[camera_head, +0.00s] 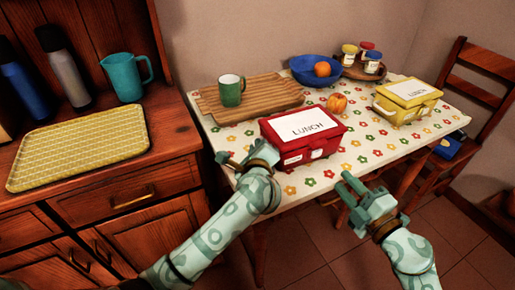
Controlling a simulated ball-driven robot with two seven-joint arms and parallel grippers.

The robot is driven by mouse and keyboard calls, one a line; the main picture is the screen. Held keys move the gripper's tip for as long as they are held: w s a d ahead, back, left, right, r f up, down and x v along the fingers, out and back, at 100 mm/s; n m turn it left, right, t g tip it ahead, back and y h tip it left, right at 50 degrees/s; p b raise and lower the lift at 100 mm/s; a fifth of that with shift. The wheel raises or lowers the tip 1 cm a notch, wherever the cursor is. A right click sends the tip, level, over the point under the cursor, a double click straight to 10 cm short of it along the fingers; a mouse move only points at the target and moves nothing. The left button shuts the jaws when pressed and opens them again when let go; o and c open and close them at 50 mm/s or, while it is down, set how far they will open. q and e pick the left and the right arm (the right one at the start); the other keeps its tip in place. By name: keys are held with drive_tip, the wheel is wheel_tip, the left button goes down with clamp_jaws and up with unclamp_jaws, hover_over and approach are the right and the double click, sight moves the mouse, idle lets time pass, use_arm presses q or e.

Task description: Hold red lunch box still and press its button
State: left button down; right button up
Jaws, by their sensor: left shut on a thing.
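The red lunch box (318,144) stands upright near the front edge of the table, lid down, with a white LUNCH label on top. A small white label and a pale latch or button show on its front; I cannot tell which part is the button.
The flowered table (300,186) also holds a yellow lunch box (408,92), a peach (337,103), a wooden board (262,95) with a green mug (230,91), a blue bowl (301,69) and a jar tray (372,72). A wooden cabinet (70,190) stands left, a chair (480,95) right.

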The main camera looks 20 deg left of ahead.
clamp_jaws()
drive_tip(key=s+d+n, duration=0.1)
drive_tip(key=n, duration=0.5)
drive_tip(key=s+d+n, duration=0.1)
drive_tip(key=s+n, duration=0.1)
drive_tip(key=n, duration=0.5)
drive_tip(key=s+d+n, duration=0.1)
drive_tip(key=n, duration=0.5)
drive_tip(key=shift+s+d+f+n, duration=0.15)
drive_tip(key=shift+d+f+n, duration=0.05)
drive_tip(key=shift+d+n, duration=0.1)
